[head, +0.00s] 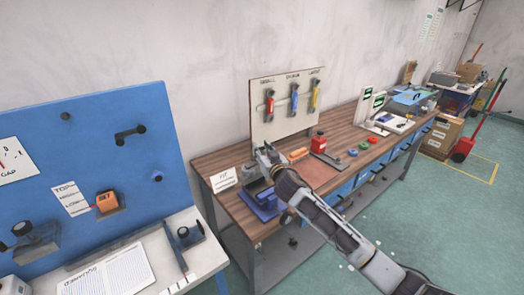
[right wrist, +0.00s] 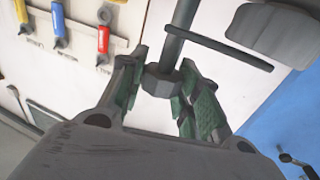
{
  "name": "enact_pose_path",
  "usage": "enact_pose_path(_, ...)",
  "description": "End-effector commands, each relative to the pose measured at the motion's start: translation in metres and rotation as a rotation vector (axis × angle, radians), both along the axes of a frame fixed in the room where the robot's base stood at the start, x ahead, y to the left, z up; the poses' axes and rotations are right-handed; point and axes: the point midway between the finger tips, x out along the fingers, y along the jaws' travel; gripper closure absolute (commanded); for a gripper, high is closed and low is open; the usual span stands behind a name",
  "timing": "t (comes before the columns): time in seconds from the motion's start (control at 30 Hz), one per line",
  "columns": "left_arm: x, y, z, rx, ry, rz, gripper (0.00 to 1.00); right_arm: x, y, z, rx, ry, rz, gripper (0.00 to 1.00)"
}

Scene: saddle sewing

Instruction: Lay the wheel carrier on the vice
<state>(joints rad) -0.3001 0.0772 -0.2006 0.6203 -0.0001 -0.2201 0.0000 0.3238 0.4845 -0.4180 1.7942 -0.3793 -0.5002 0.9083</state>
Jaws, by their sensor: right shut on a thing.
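My right gripper (head: 268,157) is over the near left end of the wooden bench, in front of the tool board. In the right wrist view, my right gripper (right wrist: 165,95) has its green-padded fingers around the nut-like end of a dark grey part (right wrist: 172,50) with a rod and a thin crossbar. This part looks like the wheel carrier; its far end is cut off by the picture edge. The blue vice (head: 264,204) stands on the bench below and beside my right gripper, partly hidden by my arm. The held part appears apart from the vice. My left gripper is not in view.
The wooden bench (head: 225,160) also holds a white sign (head: 223,181), a red bottle (head: 318,142) and small coloured parts. The tool board (head: 284,112) rises behind. A blue panel (head: 90,150) stands over a white table at left.

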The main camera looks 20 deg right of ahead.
Motion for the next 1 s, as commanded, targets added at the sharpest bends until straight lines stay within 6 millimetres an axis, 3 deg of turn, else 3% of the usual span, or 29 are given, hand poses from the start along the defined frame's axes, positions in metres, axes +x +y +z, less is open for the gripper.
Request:
enact_pose_path(0.23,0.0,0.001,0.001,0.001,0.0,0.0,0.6,0.0,0.0,0.002,0.003,-0.004,0.001,1.0)
enact_pose_path(1.0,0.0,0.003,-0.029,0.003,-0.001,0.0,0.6,0.0,0.0,-0.035,0.002,-0.005,0.001,1.0)
